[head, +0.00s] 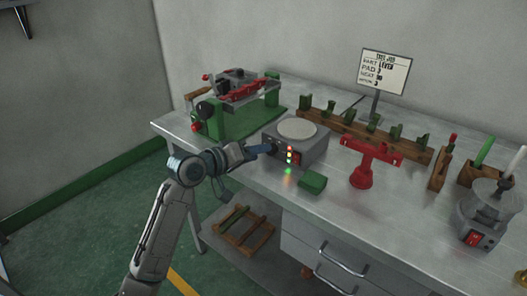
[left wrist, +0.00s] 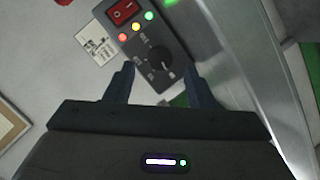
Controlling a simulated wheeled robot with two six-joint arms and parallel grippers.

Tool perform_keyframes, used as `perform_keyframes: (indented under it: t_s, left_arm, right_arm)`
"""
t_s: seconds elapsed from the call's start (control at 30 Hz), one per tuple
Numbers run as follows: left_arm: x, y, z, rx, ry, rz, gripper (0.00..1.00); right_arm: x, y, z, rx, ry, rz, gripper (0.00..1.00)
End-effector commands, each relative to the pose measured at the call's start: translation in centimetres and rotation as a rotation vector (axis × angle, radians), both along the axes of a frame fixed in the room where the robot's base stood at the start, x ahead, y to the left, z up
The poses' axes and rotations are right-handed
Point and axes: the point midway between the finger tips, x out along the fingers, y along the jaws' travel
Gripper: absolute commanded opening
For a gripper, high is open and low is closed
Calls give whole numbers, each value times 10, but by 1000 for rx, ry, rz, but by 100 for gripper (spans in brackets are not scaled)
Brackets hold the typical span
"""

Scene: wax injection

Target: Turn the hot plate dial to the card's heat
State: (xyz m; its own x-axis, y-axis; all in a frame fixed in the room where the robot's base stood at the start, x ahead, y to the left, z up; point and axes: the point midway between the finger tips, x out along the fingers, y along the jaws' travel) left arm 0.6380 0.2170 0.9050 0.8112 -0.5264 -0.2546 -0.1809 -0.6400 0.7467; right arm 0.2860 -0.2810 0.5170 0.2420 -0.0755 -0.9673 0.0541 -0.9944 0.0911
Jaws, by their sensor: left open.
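The hot plate (head: 313,148) is a grey box with a pale round top on the bench. Its dark dial (left wrist: 160,60) shows in the left wrist view, on the front panel with markings around it. The pointer setting is too small to read surely. My left gripper (head: 266,149) is at the panel's left side in the head view. In the left wrist view its open fingers (left wrist: 158,78) straddle the line of the dial, with the dial just beyond the tips; contact cannot be told. The job card (head: 385,71) stands behind; its heat line is too small to read surely.
A red switch (left wrist: 124,12) and red, yellow and green lamps sit beside the dial. A green block (head: 312,183) lies before the hot plate. A green machine (head: 232,118) is left, a red stand (head: 363,172) right, a wooden rack (head: 390,140) behind.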

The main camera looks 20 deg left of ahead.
Motion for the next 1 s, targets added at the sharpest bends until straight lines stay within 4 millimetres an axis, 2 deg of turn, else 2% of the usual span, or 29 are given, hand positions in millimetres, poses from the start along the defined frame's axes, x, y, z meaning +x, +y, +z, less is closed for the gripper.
perform_keyframes:
  t_s: [0.1, 0.23, 0.6, 0.83, 1.0]
  left_arm:
    - [13, -9, -4, -3, 1, 0, 49]
    - [22, -14, -7, 1, 1, 1, 49]
    - [25, -16, -8, 1, 0, 0, 49]
    - [25, -16, -8, 1, 0, 0, 5]
    - [25, -16, -8, 7, -1, 0, 5]
  right_arm:
    - [0, 0, -1, 0, 0, 0, 36]
    - [1, 0, -1, 0, -1, 0, 36]
    - [1, 0, -2, 0, 0, -1, 36]
    - [1, 0, -2, 0, 0, -1, 36]
    - [1, 0, -1, 0, -1, -1, 36]
